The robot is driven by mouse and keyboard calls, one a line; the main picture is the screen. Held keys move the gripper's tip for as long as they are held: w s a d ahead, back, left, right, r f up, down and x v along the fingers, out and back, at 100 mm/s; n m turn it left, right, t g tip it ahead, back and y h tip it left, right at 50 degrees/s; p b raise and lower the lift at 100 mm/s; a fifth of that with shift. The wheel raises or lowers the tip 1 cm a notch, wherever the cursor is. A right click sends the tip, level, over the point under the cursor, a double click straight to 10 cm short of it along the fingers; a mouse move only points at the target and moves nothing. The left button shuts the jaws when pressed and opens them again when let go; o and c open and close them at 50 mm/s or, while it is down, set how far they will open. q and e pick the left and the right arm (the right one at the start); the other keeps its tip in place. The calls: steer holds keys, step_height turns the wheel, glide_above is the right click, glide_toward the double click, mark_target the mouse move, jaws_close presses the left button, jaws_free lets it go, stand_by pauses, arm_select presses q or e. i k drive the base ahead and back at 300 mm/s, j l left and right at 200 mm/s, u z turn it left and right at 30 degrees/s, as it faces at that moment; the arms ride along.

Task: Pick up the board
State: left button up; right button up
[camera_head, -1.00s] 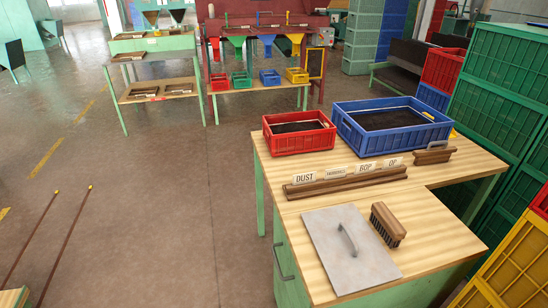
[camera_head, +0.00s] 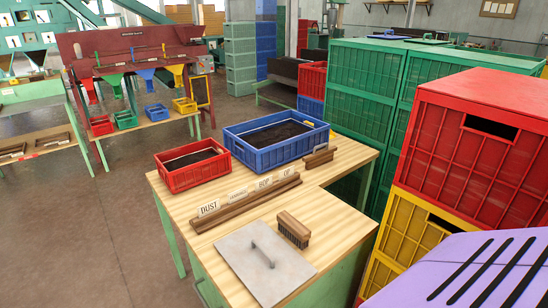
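A flat grey board (camera_head: 250,270) with a raised bar handle (camera_head: 263,254) lies on the front part of the wooden table (camera_head: 205,249). A brush (camera_head: 294,229) with a wooden back and dark bristles lies just to the right of the board. Behind them is a wooden rack (camera_head: 246,202) holding several label cards, among them DUST, BOP and OP. Neither of my grippers shows in the head view.
A red crate (camera_head: 192,178) and a blue crate (camera_head: 281,154), both with dark contents, stand at the table's back. A wooden tool (camera_head: 319,156) lies at the right edge. Stacked green crates (camera_head: 361,115), red crates (camera_head: 470,140) and yellow crates (camera_head: 409,232) crowd the right.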

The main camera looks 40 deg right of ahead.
mark_target(317, 159)
steer(key=u, duration=1.45)
steer(key=i+j, duration=0.1)
steer(key=i, duration=0.2)
steer(key=i+j, duration=0.1)
steer(key=i, duration=0.25)
steer(key=i+l+z, duration=0.15)
steer(key=i+z, duration=0.55)
steer(key=z, duration=0.15)
steer(key=i+z, duration=0.5)
steer(key=i, duration=0.55)
steer(key=i+z, duration=0.1)
steer(key=i, duration=0.55)
steer(key=i+z, duration=0.1)
steer(key=i, duration=0.55)
steer(key=i+j+z, duration=0.1)
steer(key=i, duration=0.55)
steer(key=i+j+z, duration=0.1)
steer(key=i, duration=0.55)
steer(key=i+l+z, duration=0.1)
steer(key=i+z, duration=0.6)
steer(key=z, duration=0.2)
steer(key=i+j+z, duration=0.15)
steer(key=i+z, duration=0.3)
steer(key=i+l+z, duration=0.2)
steer(key=i+z, duration=0.85)
steer(key=z, duration=0.15)
steer(key=i+z, duration=0.15)
steer(key=i, duration=1.55)
